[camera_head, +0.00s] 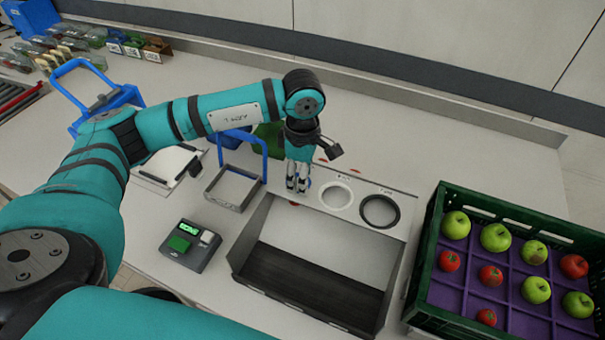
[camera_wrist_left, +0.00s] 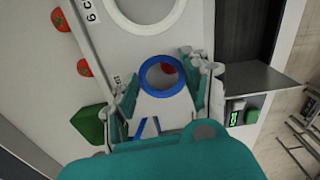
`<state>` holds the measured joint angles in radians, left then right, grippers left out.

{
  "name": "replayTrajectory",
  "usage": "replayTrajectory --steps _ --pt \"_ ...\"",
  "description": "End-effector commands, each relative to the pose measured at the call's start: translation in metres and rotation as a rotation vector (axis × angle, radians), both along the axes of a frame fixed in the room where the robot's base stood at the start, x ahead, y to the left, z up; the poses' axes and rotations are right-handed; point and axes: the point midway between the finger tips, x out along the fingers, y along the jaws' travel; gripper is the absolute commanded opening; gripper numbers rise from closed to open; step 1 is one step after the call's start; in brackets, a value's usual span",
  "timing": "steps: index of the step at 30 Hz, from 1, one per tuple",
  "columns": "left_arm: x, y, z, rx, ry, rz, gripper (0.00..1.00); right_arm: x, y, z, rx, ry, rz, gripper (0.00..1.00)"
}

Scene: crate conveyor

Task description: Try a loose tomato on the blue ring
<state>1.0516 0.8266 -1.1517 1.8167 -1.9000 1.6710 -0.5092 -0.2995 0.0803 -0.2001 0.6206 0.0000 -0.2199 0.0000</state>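The blue ring (camera_wrist_left: 146,76) is in the left wrist view, set in a pale plate between the fingers of my left gripper (camera_wrist_left: 160,92). A red patch, perhaps a tomato, shows inside its opening; I cannot tell its depth. In the head view my left gripper (camera_head: 297,188) points down over the ring's place and mostly hides it. The fingers are apart, with nothing seen held. Small red tomatoes (camera_head: 449,261) lie in the green crate (camera_head: 417,268) at right. My right gripper is not in view.
A white ring (camera_head: 322,196) and a black ring (camera_head: 364,212) lie to the right. A dark-floored tray (camera_head: 262,232) stands in front, with a device with a green button (camera_head: 180,244) to its left.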

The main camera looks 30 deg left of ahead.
Motion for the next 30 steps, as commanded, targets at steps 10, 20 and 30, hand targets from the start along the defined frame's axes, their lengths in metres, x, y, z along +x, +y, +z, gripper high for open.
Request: replayTrajectory --steps 10,20,30 --pt "0.0 0.0 0.002 0.0 0.0 0.0 0.57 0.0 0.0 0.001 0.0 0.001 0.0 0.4" --pt "0.001 0.0 0.025 -0.001 -0.002 0.001 0.57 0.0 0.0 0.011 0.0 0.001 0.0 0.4" --pt "0.0 0.0 0.049 -0.001 -0.001 0.001 0.57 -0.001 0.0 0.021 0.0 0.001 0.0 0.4"
